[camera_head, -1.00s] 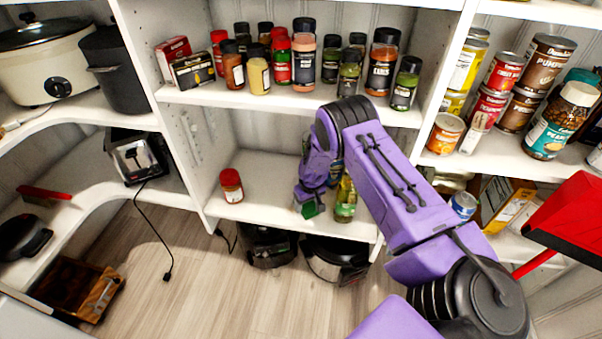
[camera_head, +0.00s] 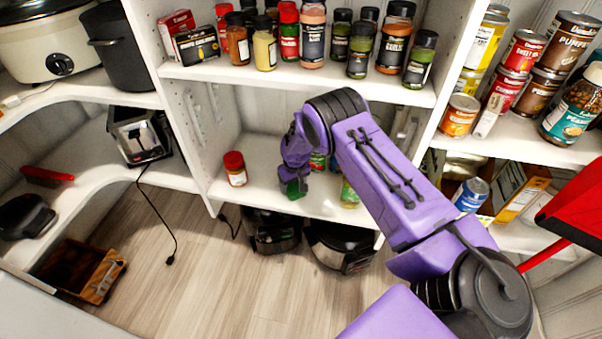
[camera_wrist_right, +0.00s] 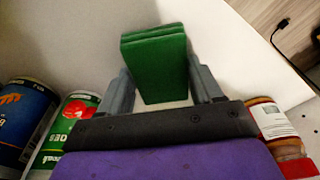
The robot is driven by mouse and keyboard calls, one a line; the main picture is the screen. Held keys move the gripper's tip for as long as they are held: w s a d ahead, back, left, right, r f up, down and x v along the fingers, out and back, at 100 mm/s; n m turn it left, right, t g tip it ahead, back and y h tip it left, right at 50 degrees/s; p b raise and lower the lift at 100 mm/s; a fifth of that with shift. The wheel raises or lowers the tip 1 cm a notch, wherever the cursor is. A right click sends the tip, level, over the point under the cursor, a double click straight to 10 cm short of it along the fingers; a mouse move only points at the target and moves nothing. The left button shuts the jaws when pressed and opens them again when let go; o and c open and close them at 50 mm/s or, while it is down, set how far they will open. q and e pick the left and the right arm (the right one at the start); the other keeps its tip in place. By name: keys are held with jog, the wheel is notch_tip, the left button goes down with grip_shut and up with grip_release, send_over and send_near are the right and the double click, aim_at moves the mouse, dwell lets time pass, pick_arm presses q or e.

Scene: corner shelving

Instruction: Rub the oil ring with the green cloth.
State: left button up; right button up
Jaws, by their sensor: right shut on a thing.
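My right gripper (camera_head: 290,178) is over the lower middle shelf (camera_head: 258,150), pointing down. It is shut on the green cloth (camera_head: 293,189), a folded block, near the shelf's front part. In the right wrist view the green cloth (camera_wrist_right: 155,62) sits between the two fingers of my right gripper (camera_wrist_right: 163,85), over a pale shelf surface. The cloth seems close to this surface, but I cannot tell if it touches. I cannot make out the oil ring in either view. My left gripper is not in view.
A red-capped jar (camera_head: 235,169) stands left of the gripper. A green jar (camera_head: 349,192) stands to its right, partly behind my arm. Spice bottles (camera_head: 312,35) line the shelf above.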

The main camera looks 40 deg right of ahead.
jog(key=shift+w+a, duration=0.45)
jog(key=shift+a, duration=0.05)
notch_tip(320, 180, up, 6)
jog(key=p, duration=0.4)
jog(key=shift+p, duration=0.4)
